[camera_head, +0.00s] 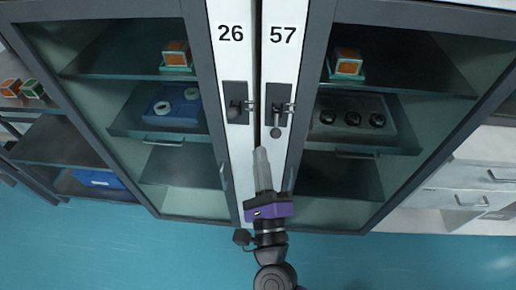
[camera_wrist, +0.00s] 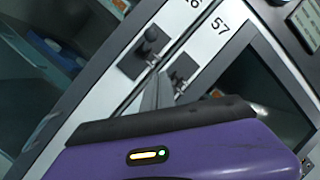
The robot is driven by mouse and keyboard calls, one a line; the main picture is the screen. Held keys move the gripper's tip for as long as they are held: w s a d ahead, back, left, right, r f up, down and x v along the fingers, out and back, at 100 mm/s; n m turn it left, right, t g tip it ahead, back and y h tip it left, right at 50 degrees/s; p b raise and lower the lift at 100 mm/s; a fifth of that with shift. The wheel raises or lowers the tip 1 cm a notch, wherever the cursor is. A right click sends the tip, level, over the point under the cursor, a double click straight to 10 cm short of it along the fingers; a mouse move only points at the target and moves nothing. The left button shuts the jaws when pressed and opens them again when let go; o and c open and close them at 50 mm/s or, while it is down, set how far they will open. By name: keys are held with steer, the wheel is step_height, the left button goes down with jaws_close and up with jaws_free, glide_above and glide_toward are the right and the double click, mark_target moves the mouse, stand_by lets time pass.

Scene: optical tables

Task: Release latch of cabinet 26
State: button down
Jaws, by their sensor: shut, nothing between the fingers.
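Cabinet 26 (camera_head: 231,70) is the left cabinet, with a white door edge and a glass front. Its dark latch (camera_head: 237,103) sits on a dark plate below the number. The latch also shows in the wrist view (camera_wrist: 148,44), left of the fingers. My gripper (camera_head: 261,152) is shut and empty, its fingers pointing up along the seam between the two doors, below the latches. In the wrist view the fingertips (camera_wrist: 160,80) appear between the two latch plates. I cannot tell whether they touch the door.
Cabinet 57 (camera_head: 283,70) stands directly to the right, with its own latch (camera_head: 277,108) close to the fingertips. Vertical door handles (camera_head: 223,176) are lower down. A white drawer unit (camera_head: 470,185) stands at the right. The teal floor (camera_head: 120,250) in front is clear.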

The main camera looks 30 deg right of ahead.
steer(key=s, duration=0.1)
steer(key=s+a, duration=0.1)
steer(key=s, duration=0.1)
steer(key=s+a, duration=0.1)
steer(key=shift+s+a+r+b, duration=0.1)
steer(key=shift+s+a+b, duration=0.05)
steer(key=shift+s+b, duration=0.25)
steer(key=s+d+f+n+g+y, duration=0.1)
steer(key=s+n+y, duration=0.3)
steer(key=s+n, duration=0.7)
steer(key=s+d+f+n+g+y, duration=0.1)
steer(key=s+f+n+g+y, duration=0.2)
steer(key=s+n, duration=0.8)
steer(key=n+g+y, duration=0.1)
steer(key=n, duration=0.6)
steer(key=shift+s+d+f+y, duration=0.25)
steer(key=shift+s+d+y, duration=0.05)
steer(key=shift+s+y, duration=0.1)
